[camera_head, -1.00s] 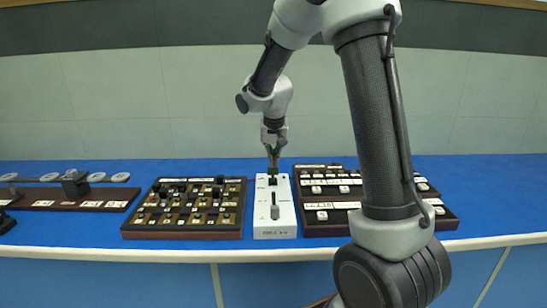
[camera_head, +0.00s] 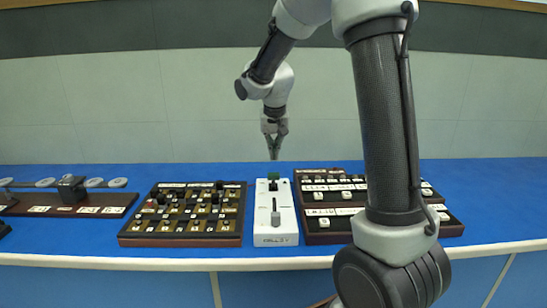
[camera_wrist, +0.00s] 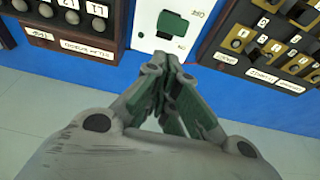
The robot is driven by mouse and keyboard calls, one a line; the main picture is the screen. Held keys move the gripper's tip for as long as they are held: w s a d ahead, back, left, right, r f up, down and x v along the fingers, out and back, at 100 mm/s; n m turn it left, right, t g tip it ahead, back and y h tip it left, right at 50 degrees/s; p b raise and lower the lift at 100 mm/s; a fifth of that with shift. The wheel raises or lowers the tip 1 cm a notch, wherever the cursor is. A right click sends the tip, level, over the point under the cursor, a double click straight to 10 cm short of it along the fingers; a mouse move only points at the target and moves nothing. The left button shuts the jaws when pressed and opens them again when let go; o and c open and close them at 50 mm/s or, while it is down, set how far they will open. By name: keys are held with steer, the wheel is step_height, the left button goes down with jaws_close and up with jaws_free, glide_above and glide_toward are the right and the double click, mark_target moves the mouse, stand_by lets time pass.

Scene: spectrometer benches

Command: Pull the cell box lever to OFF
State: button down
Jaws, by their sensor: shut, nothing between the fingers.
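The white cell box (camera_head: 276,232) stands on the blue bench in the head view, between two dark boards.
A board of brass-coloured contacts and black knobs (camera_head: 185,240) lies close left of the box, and a labelled board with white buttons (camera_head: 314,238) close right. A long board with a dark block (camera_head: 70,208) is farther left. Behind the boxes the blue bench (camera_head: 215,172) is clear.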

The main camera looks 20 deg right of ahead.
steer(key=s+a+r, duration=0.1)
steer(key=s+r, duration=0.3)
steer(key=shift+s+a+r, duration=0.15)
steer(key=shift+a+r, duration=0.15)
steer(key=shift+a, duration=0.1)
steer(key=s+d+r+n, duration=0.1)
steer(key=s+n, duration=0.1)
steer(key=s, duration=1.1)
steer(key=s+d+r+n+t+y, duration=0.1)
steer(key=s+d+r+n, duration=0.1)
steer(key=s, duration=1.2)
steer(key=shift+s+d+n, duration=0.15)
steer(key=shift+s+n, duration=0.05)
steer(key=shift+n, duration=0.1)
